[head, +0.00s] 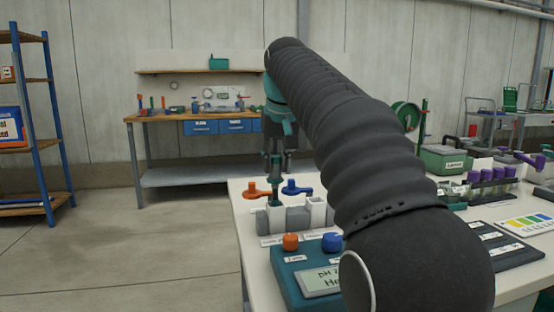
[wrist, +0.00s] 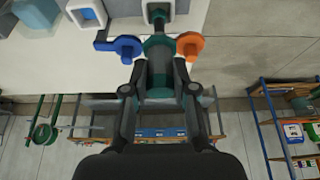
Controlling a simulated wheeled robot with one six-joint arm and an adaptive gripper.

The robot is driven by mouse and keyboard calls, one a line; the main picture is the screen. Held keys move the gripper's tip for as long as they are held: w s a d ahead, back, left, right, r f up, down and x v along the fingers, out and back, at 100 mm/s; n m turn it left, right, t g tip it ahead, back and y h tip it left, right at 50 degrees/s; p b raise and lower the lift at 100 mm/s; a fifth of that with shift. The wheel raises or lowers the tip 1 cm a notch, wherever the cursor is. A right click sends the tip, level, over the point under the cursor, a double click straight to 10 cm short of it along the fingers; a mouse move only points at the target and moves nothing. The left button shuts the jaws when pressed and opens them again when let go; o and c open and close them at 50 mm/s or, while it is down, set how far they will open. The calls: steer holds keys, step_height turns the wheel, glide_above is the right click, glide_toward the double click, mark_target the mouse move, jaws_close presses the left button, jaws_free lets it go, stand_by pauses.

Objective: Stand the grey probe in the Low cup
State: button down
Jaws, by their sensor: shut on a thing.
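The probe's thin lower part runs to a square cup (wrist: 145,8) at the top edge. In the head view it meets the left end of a grey cup block (head: 296,220). I cannot tell how deep it is in, and the cup labels are unreadable.
An orange handle (head: 257,192) and a blue handle (head: 297,188) stand close on either side of the probe. A white cup (head: 316,210) is to the right. A teal pH meter (head: 307,274) stands in front. My arm hides much of the bench.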

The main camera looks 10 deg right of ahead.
mark_target(276, 178)
steer(key=shift+f+b, duration=1.4)
steer(key=shift+f, duration=1.05)
steer(key=c, duration=0.8)
jaws_free()
steer(key=shift+c, duration=0.2)
steer(key=shift+r, duration=0.1)
step_height(276, 178, up, 5)
steer(key=p, duration=0.5)
steer(key=shift+r+p, duration=0.85)
steer(key=shift+r, duration=0.1)
steer(key=shift+s, duration=0.1)
